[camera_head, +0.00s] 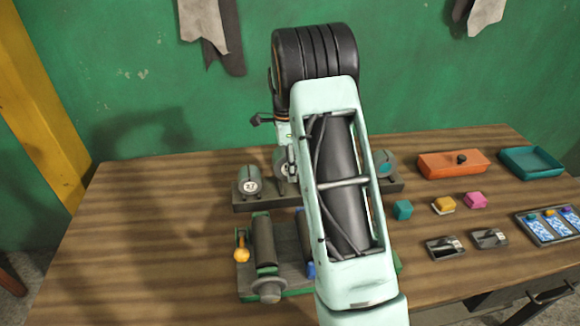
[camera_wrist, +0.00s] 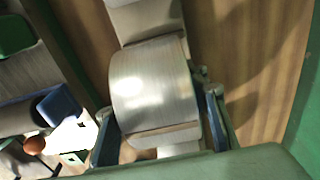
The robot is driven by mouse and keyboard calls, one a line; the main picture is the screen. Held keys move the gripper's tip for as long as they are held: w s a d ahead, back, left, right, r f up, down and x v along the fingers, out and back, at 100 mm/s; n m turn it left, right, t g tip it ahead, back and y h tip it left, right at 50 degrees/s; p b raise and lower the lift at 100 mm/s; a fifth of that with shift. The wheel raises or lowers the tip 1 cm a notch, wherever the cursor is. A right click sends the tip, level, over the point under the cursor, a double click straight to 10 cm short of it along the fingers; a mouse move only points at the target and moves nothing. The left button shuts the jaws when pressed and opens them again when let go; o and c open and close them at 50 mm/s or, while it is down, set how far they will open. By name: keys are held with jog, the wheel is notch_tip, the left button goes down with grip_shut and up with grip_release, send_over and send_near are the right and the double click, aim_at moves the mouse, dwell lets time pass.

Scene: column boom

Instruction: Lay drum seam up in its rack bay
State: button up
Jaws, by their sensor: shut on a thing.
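In the wrist view a smooth, shiny grey drum (camera_wrist: 153,88) lies between the two fingers of my gripper (camera_wrist: 162,112), which is shut on it. The drum is over a long grey bar, seemingly the rack; I cannot tell whether it rests there. No seam can be made out. In the head view the dark rack (camera_head: 240,207) stands on the bench. A grey drum with a white round label (camera_head: 249,181) sits at its left end, and a teal-ended drum (camera_head: 385,163) shows at its right. My arm hides the middle of the rack and most of my gripper.
In front of the rack stands a fixture with a dark roller (camera_head: 264,242) and a yellow knob (camera_head: 242,255). To the right are an orange box (camera_head: 452,164), a teal tray (camera_head: 532,161), small coloured blocks and a card tray (camera_head: 550,226). The bench's left side (camera_head: 130,240) is clear.

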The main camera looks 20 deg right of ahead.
jog(key=shift+f, duration=0.1)
dwell(0.3)
jog(key=shift+f+b, duration=0.55)
jog(key=shift+f, duration=0.2)
jog(key=shift+f, duration=0.25)
jog(key=shift+f+b, duration=0.45)
jog(key=shift+f, duration=0.05)
jog(key=shift+f, duration=0.15)
jog(key=o, duration=1.5)
jog(key=r, duration=1.2)
jog(key=shift+a, duration=0.35)
